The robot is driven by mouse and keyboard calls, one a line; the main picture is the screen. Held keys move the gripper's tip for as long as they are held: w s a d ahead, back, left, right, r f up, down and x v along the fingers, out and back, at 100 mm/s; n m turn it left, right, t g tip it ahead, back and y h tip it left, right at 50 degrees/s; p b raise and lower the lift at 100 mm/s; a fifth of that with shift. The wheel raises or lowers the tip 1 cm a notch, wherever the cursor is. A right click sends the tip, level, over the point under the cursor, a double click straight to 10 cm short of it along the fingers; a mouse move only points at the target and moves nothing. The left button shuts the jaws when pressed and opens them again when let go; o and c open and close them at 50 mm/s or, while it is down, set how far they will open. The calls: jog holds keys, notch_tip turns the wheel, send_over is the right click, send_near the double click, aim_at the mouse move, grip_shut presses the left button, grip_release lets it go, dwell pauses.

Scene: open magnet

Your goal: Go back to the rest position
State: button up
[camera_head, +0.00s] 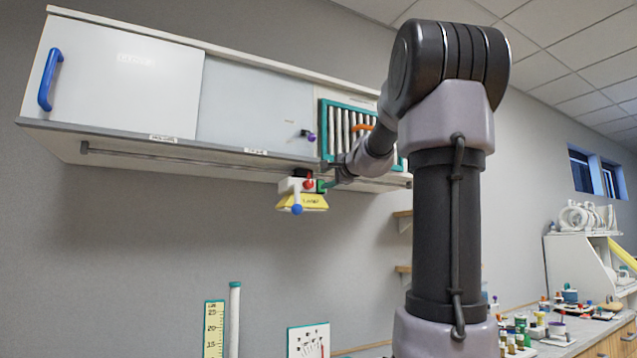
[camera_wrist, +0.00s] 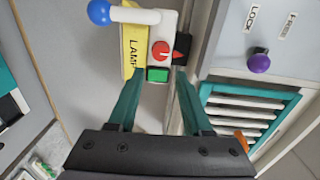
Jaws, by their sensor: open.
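My gripper (camera_wrist: 156,84) is open, its two teal fingers apart with nothing between them that I can see held. In the head view my arm reaches to this lamp box (camera_head: 303,200) under the cabinet, and my gripper (camera_head: 326,184) is small there.
A white wall cabinet (camera_head: 125,85) with a blue handle (camera_head: 49,80) and a rail beneath hangs above the lamp box. A teal-framed vent (camera_head: 345,128) and purple knob (camera_wrist: 258,63) are close to my gripper. A cluttered counter (camera_head: 575,335) stands at right.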

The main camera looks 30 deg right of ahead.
jog(key=shift+s, duration=1)
jog(key=s+a+f+n+g+y, duration=0.2)
jog(key=s+a+f+n+g, duration=0.1)
jog(key=s+a+f+n, duration=0.25)
jog(key=s+a+f+n+g+y, duration=0.2)
jog(key=s+a+f, duration=0.2)
jog(key=a+f, duration=0.4)
jog(key=s+a+f+n+g+h, duration=0.1)
jog(key=s+a+f+n+g, duration=0.1)
jog(key=s+f, duration=0.6)
jog(key=s+a+f+n+g+h, duration=0.1)
jog(key=s+a+f+n+g, duration=0.2)
jog(key=s+f, duration=0.5)
jog(key=shift+s+a+f+n+g+h, duration=0.25)
jog(key=shift+f+n+g+h, duration=0.1)
jog(key=shift+f, duration=0.2)
